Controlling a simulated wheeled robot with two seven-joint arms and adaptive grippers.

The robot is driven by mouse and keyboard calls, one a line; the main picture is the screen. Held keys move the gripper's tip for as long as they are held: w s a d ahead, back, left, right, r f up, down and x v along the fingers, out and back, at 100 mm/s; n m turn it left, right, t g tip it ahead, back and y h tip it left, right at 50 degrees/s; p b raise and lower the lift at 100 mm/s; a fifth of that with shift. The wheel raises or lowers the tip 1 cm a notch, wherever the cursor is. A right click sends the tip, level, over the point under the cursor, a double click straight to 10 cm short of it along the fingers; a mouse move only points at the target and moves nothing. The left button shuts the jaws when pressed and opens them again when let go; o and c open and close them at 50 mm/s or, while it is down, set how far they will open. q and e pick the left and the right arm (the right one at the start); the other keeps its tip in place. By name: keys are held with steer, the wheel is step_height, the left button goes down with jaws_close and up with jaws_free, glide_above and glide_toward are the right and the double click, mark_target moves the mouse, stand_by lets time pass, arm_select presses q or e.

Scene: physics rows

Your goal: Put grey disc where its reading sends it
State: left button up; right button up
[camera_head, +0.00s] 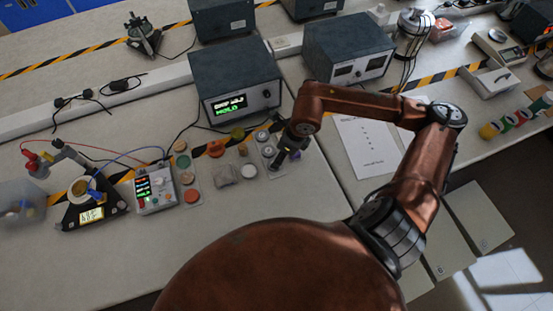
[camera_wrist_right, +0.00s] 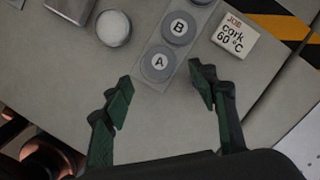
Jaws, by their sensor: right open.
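Two grey round faces lettered A (camera_wrist_right: 159,63) and B (camera_wrist_right: 178,28) sit in a row on a narrow grey plate (camera_wrist_right: 150,82); they also show as small grey rounds in the head view (camera_head: 267,151). A pale round disc (camera_wrist_right: 113,28) lies left of the plate, also in the head view (camera_head: 248,171). I cannot tell which round is the task's grey disc. My right gripper (camera_wrist_right: 163,84) is open and empty, its fingertips either side of A's near end. My left gripper is not in view.
A card (camera_wrist_right: 235,36) reads "JOB cork 60 °C". A dark box (camera_head: 240,85) has a lit display, partly unreadable, with "HOLD". A small meter box (camera_head: 155,189), orange disc (camera_head: 192,196) and grey block (camera_head: 226,174) stand to the left. The bench front is clear.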

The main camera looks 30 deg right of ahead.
steer(key=v, duration=0.5)
steer(key=shift+r, duration=0.2)
